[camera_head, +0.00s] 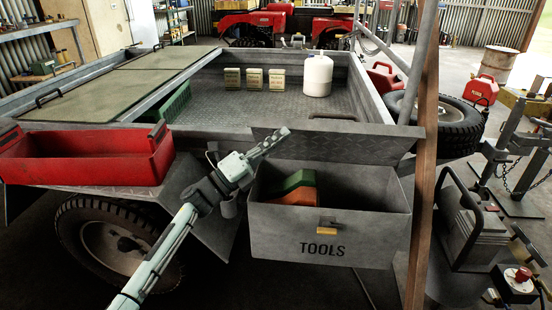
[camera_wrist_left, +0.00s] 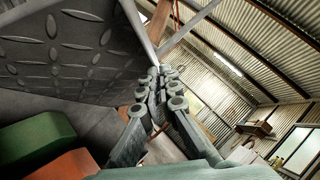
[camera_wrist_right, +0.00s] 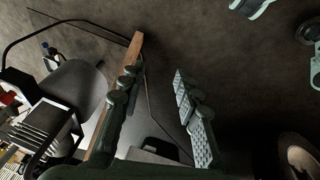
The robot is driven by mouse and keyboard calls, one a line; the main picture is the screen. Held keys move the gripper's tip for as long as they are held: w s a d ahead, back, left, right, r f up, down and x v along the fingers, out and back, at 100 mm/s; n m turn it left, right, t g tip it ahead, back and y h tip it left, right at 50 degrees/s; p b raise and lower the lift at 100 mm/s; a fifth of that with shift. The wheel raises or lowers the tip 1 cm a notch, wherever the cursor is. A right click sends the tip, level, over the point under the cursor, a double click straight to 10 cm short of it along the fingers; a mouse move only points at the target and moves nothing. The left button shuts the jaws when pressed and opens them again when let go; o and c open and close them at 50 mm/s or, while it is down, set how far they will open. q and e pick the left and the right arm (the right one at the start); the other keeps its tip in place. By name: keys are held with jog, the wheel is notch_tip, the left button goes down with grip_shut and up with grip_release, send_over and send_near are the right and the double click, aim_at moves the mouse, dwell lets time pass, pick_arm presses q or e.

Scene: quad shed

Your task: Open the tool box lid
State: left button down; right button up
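The grey tool box (camera_head: 330,235), marked TOOLS, hangs at the front of the trailer. Its lid (camera_head: 340,146) stands raised at the back, so the inside shows. A green thing and an orange-red thing (camera_head: 290,196) lie inside. My left gripper (camera_head: 272,143) is shut and empty at the left edge of the lid; whether it touches the lid I cannot tell. In the left wrist view the diamond-plate lid (camera_wrist_left: 75,55) is beside its fingers. My right gripper (camera_wrist_right: 155,80) is open and empty above the floor, out of the head view.
A wooden post (camera_head: 424,180) stands just right of the tool box. An open red tray (camera_head: 90,172) is on the left. A white jug (camera_head: 317,75) and several small beige boxes stand in the trailer bed. A grey machine (camera_head: 478,232) is at the right.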

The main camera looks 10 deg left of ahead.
aim_at(281, 126)
pick_arm(q)
jog(key=shift+n, duration=0.3)
jog(key=w+r, duration=0.3)
jog(key=shift+w, duration=0.1)
jog(key=w+r+n+y, duration=0.2)
jog(key=w+r+n, duration=0.1)
jog(key=w, duration=0.8)
jog(key=shift+r+y, duration=0.35)
jog(key=shift+y, duration=0.05)
pick_arm(e)
jog(key=shift+s+f, duration=0.2)
jog(key=shift+f, duration=0.5)
pick_arm(q)
jog(key=shift+w, duration=0.1)
pick_arm(e)
jog(key=shift+f, duration=0.1)
